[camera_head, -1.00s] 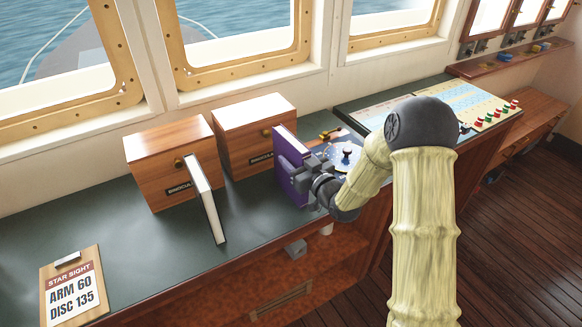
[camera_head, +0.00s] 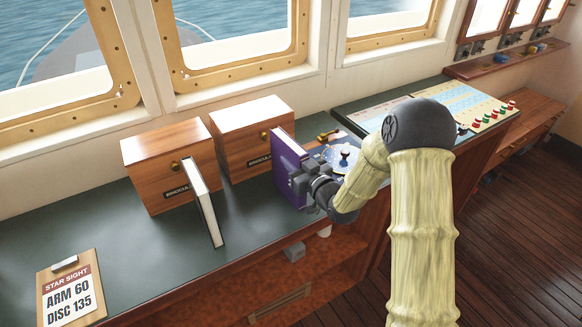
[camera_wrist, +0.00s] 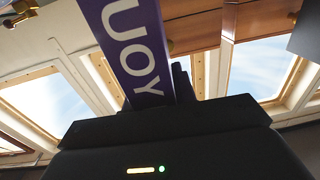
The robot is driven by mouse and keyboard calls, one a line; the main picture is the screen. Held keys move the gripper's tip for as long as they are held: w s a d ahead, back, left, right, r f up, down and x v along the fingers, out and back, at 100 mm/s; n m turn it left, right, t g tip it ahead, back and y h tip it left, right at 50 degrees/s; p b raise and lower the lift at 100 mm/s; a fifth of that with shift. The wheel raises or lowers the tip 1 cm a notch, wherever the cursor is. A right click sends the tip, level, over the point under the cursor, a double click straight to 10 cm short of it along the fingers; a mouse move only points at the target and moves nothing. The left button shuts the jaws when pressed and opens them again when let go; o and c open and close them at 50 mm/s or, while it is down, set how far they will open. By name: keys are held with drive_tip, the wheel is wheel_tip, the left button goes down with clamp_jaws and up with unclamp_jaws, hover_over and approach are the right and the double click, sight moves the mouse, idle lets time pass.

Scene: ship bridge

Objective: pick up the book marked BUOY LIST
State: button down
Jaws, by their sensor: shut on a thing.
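The purple book (camera_head: 287,162) stands upright near the front of the green counter, right of the wooden boxes. In the wrist view its purple spine (camera_wrist: 128,45) shows the white letters "UOY"; the rest of the marking is out of frame or hidden. My gripper (camera_head: 301,184) is shut on this book from the right side. In the wrist view the fingers are mostly hidden behind the dark gripper body. I cannot tell whether the book's lower edge touches the counter.
Two wooden boxes (camera_head: 172,168) (camera_head: 252,140) stand behind, labelled as binoculars. A clipboard (camera_head: 70,290) lies at the front left. A chart instrument (camera_head: 342,158) and control panel (camera_head: 455,107) are to the right.

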drive_tip(key=shift+r, duration=0.15)
wheel_tip(320, 180, up, 10)
drive_tip(key=shift+f+b, duration=0.1)
drive_tip(key=shift+b, duration=0.5)
idle(0.3)
